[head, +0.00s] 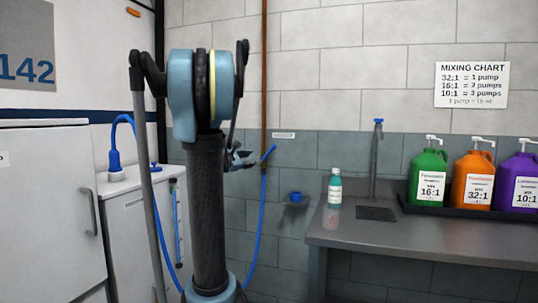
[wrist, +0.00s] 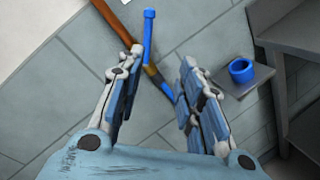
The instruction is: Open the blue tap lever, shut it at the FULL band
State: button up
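The blue tap lever (head: 268,153) sits on a copper pipe (head: 264,80) on the wall and slants up to the right. In the wrist view the lever (wrist: 148,38) shows as a blue bar beside the pipe (wrist: 113,18), ahead of my fingers. My gripper (head: 241,158) is just left of the lever in the head view. In the wrist view my gripper (wrist: 161,58) is open, with nothing between its fingers. A blue-edged upright gauge (head: 175,222) is on the front of a white tank (head: 138,235), partly near my arm. No FULL marking is readable.
A blue hose (head: 262,215) hangs below the lever. A blue cup (head: 295,197) stands on a small wall shelf (wrist: 262,82) to the right. A counter (head: 420,238) holds a teal bottle (head: 335,188) and several jugs. A white cabinet (head: 50,210) stands left.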

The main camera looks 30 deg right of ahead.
aim_at(269, 151)
jog(key=shift+n+t+h, duration=0.3)
jog(key=shift+n, duration=0.3)
jog(key=x, duration=0.6)
jog(key=r+x, duration=0.1)
jog(key=x, duration=0.6)
jog(key=w+x, duration=0.1)
jog(key=x, duration=0.5)
jog(key=shift+w+a+r, duration=0.1)
jog(key=shift+r, duration=0.05)
grip_shut()
